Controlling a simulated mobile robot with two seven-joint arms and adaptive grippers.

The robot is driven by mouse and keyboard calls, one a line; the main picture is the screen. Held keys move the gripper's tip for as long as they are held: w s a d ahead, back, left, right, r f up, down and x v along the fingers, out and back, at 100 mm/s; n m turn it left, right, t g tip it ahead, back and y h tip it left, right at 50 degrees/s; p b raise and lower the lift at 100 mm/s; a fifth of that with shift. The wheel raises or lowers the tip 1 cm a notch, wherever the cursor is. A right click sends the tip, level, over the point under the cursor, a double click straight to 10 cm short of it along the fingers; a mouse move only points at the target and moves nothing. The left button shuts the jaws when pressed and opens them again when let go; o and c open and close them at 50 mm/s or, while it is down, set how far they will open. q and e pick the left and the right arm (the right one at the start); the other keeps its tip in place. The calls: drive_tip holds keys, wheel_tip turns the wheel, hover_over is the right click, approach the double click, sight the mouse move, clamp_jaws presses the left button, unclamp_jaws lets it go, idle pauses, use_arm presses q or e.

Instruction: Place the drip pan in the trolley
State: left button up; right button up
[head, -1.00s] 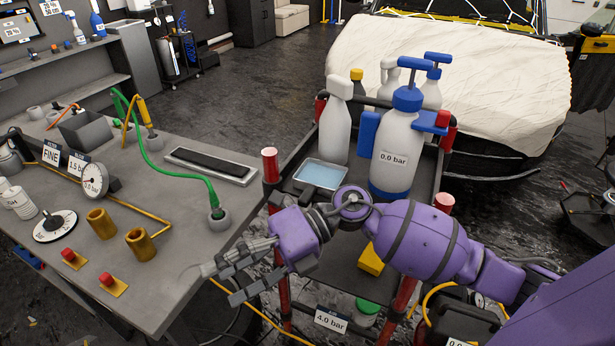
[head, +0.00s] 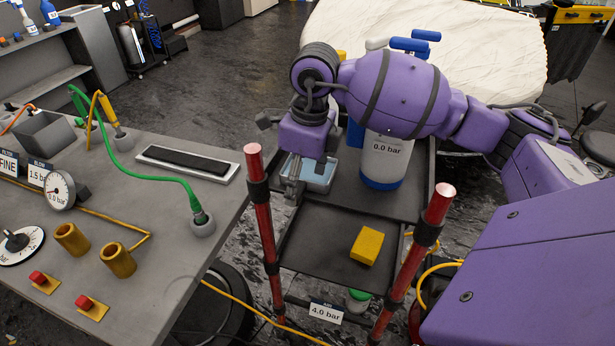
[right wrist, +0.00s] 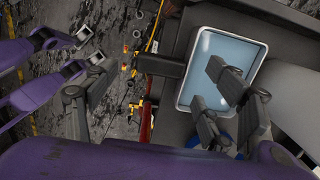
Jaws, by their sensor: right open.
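A shallow light-blue tray with a pale rim, which looks like the drip pan (head: 318,176), sits on the upper shelf of the red-posted trolley (head: 262,222). A dark handle-like bar (right wrist: 160,65) meets its left edge in the right wrist view, where the pan (right wrist: 215,50) shows plainly. My right gripper (head: 308,180) is over the pan's near left part, fingers pointing down and spread, with nothing held. In the right wrist view, one finger is left of the bar and the other overlaps the pan. Contact cannot be told. My left gripper is not clearly seen.
A white pressure sprayer (head: 385,160) stands right of the pan, with other bottles behind, partly hidden by my arm. A yellow block (head: 367,246) lies on the lower shelf. The grey workbench (head: 150,225) with fittings and a green hose is left, with a floor gap between.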

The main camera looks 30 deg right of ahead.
drive_tip(key=f, duration=0.2)
drive_tip(key=shift+w+a+f, duration=0.1)
drive_tip(key=shift+w+f, duration=0.25)
drive_tip(key=shift+f, duration=0.05)
drive_tip(key=shift+s, duration=0.15)
drive_tip(key=c, duration=1.5)
drive_tip(key=shift+r, duration=0.1)
drive_tip(key=shift+r, duration=0.55)
wheel_tip(320, 180, up, 2)
drive_tip(key=shift+r, duration=0.2)
drive_tip(key=s+a+r, duration=0.3)
drive_tip(key=s+r, duration=0.6)
drive_tip(key=s, duration=0.4)
drive_tip(key=shift+s+r, duration=0.2)
drive_tip(key=shift+s, duration=0.1)
